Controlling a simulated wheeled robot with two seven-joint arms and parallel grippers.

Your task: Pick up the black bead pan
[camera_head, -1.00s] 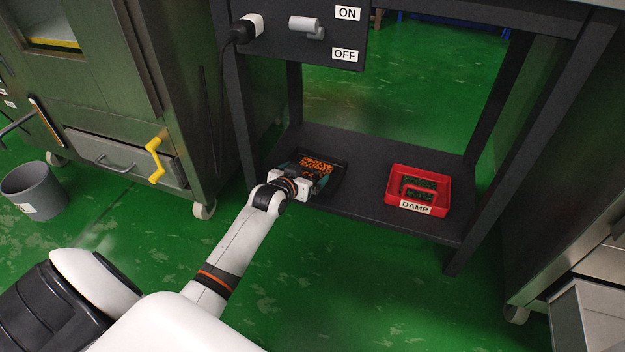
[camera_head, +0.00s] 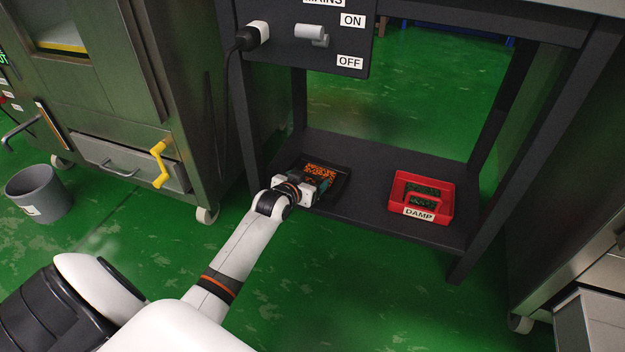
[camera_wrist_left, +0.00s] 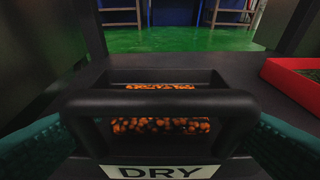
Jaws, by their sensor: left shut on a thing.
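The black bead pan (camera_head: 340,186) is on the lower shelf of the dark bench, with orange beads in it. In the left wrist view its black handle (camera_wrist_left: 160,101) spans the middle, above a white label reading DRY (camera_wrist_left: 160,171). My left gripper (camera_head: 318,185) is at the pan's near side, its teal fingers on both sides of the handle, shut on it. The fingers also show at the left and right edges of the left wrist view. I cannot tell whether the pan is clear of the shelf. My right gripper is not in view.
A red pan labelled DAMP (camera_head: 449,205) with dark green beads stands to the right on the same shelf (camera_head: 375,205). A mains switch box (camera_head: 330,30) hangs above. A grey bin (camera_head: 38,192) and a metal cabinet (camera_head: 130,100) stand at left. The green floor in front is open.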

